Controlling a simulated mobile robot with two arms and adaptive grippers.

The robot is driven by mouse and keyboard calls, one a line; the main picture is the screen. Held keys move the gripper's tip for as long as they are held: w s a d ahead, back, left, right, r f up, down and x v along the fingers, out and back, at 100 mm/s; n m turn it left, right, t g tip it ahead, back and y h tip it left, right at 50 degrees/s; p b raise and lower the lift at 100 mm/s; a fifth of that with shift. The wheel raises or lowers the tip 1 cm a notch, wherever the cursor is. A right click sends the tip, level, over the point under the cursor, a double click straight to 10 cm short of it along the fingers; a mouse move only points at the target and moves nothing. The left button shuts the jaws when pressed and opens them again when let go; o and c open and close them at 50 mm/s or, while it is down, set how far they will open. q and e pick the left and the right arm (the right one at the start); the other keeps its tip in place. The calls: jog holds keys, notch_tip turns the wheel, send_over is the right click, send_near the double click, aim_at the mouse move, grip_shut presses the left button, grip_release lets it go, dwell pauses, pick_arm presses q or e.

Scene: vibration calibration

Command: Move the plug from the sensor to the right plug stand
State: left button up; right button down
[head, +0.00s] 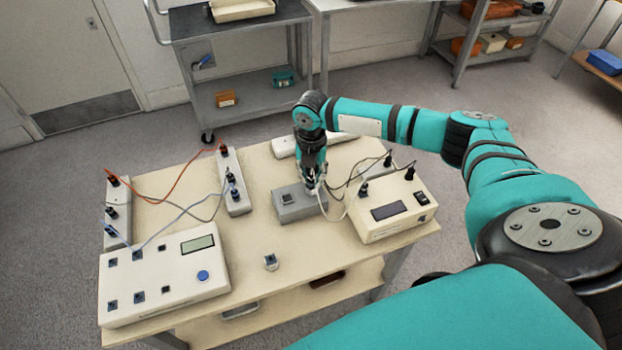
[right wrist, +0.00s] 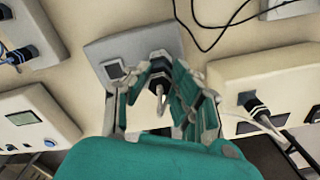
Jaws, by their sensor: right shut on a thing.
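My right gripper (head: 313,186) is over the right end of a small grey box (head: 297,213), which seems to be the sensor. It is shut on a dark plug with pale bands (right wrist: 159,68). In the right wrist view the plug is at or just above the grey box (right wrist: 118,48); I cannot tell whether it is seated. A white cable runs from near the plug toward the white instrument on the right. A pale upright strip with plugs (head: 234,190), seemingly a plug stand, is left of the grey box. A similar strip (head: 118,224) is farther left. My left gripper is not in view.
A white instrument with a dark display (head: 392,222) is right of the grey box. A larger white box with a blue button (head: 165,277) is front left. A small grey piece (head: 270,262) lies near the front. Red, blue and dark cables cross the left side.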

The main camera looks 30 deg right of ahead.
jog(key=shift+n+p, duration=0.3)
jog(key=shift+n, duration=1.7)
jog(key=shift+n, duration=2)
jog(key=shift+n+p, duration=0.3)
jog(key=shift+n, duration=0.2)
jog(key=n, duration=0.3)
